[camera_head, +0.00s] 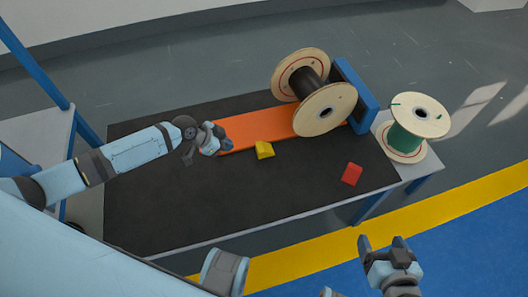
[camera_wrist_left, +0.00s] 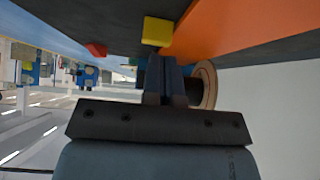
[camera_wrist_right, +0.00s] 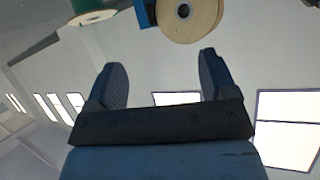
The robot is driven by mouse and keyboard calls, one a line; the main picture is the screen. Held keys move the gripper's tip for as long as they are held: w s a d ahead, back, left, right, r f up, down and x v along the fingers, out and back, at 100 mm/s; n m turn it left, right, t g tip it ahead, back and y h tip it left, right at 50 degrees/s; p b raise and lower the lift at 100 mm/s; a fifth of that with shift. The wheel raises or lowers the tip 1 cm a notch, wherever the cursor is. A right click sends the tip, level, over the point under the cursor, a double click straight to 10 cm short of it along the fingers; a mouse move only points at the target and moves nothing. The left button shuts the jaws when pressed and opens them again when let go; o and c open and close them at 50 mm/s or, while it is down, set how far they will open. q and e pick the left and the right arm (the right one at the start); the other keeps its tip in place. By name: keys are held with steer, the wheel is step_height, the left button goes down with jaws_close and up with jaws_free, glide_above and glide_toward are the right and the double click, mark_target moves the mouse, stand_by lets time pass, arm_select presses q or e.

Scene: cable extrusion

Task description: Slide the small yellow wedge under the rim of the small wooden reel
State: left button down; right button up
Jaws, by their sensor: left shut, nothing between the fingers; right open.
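The yellow wedge (camera_head: 264,150) lies on the dark table mat, close by the front edge of the orange strip. It also shows in the left wrist view (camera_wrist_left: 157,31). A wooden reel wound with black cable (camera_head: 325,108) stands on its rims at the right end of the orange strip, right of the wedge and apart from it. My left gripper (camera_head: 229,144) is shut and empty, just left of the wedge with a small gap; its fingers show in the left wrist view (camera_wrist_left: 165,78). My right gripper (camera_head: 384,243) is open and empty, off the table's front right side.
A red block (camera_head: 352,174) lies on the mat at the right. A wooden reel with green cable (camera_head: 406,138) stands at the table's right end. A blue upright plate (camera_head: 356,94) stands behind the black-cable reel. The front left mat (camera_head: 190,210) is clear.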

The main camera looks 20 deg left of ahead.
mark_target(261, 147)
arm_select(q)
steer(key=b+x, duration=0.1)
steer(key=x, duration=0.1)
steer(key=shift+w+d+f, duration=0.1)
steer(key=shift+f, duration=0.2)
steer(key=shift+w+d+f+b, duration=0.15)
steer(key=shift+f+b, duration=0.05)
steer(key=shift+b, duration=0.2)
steer(key=b+x, duration=0.2)
steer(key=x, duration=0.2)
steer(key=shift+w+d+f+b, duration=0.1)
steer(key=shift+b, duration=0.3)
steer(key=shift+b+x, duration=0.35)
steer(key=shift+x, duration=0.4)
arm_select(e)
steer(key=w+a+r+t+y, duration=0.2)
steer(key=a+r+t, duration=0.2)
steer(key=r, duration=0.3)
steer(key=shift+w+r+y, duration=0.2)
steer(key=shift+w+y, duration=0.05)
steer(key=shift+y, duration=0.05)
arm_select(q)
steer(key=shift+w+d, duration=0.1)
steer(key=shift+d, duration=0.05)
